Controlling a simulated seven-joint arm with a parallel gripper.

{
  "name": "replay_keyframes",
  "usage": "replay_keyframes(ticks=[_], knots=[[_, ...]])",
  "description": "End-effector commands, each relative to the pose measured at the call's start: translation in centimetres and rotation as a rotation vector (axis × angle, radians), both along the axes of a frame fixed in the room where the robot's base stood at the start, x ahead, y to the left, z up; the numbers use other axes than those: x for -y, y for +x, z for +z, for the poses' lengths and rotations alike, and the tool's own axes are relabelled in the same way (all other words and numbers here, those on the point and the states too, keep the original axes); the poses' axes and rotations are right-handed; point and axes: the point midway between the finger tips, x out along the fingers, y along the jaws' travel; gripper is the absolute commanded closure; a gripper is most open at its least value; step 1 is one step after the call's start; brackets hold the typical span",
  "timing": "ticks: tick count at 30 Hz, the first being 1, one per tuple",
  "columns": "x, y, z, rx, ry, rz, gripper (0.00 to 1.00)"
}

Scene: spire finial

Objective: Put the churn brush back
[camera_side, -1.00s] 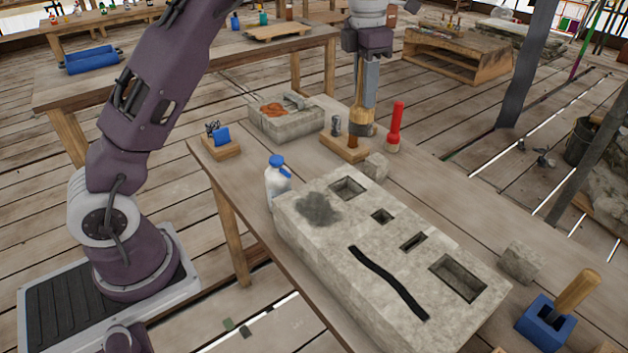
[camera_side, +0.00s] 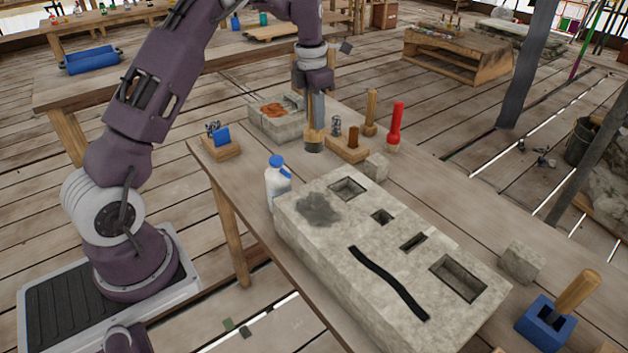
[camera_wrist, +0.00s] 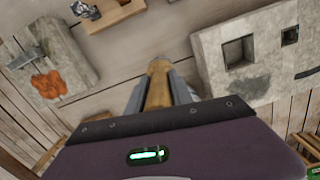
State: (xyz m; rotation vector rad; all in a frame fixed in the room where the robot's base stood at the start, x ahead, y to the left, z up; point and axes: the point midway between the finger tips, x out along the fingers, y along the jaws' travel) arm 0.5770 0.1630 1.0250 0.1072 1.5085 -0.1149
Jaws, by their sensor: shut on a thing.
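My gripper (camera_side: 315,112) is shut on the wooden handle of a brush (camera_side: 313,142), which I take to be the churn brush. The brush is left of a small wooden rack (camera_side: 352,157) and in front of a stone block with an orange-filled hollow (camera_side: 272,112). I cannot tell whether its lower end touches the table.
A large stone block (camera_side: 395,240) with several recesses takes up the table's middle. A white bottle with a blue cap (camera_side: 277,180) stands at its left. A red tool (camera_side: 395,125) and a wooden-handled tool (camera_side: 371,112) stand upright near the rack. A small pen holder (camera_side: 222,148) is left.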

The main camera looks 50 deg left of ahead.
Motion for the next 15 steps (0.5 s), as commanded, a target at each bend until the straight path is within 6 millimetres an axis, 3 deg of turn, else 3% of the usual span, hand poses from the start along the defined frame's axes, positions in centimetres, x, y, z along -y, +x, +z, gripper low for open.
replay_keyframes(ticks=[7, 15], knots=[[0.0, -0.1, -5.4, -0.002, -0.002, 0.001, 1.00], [0.0, -0.1, -9.5, -0.002, -0.002, 0.000, 1.00]])
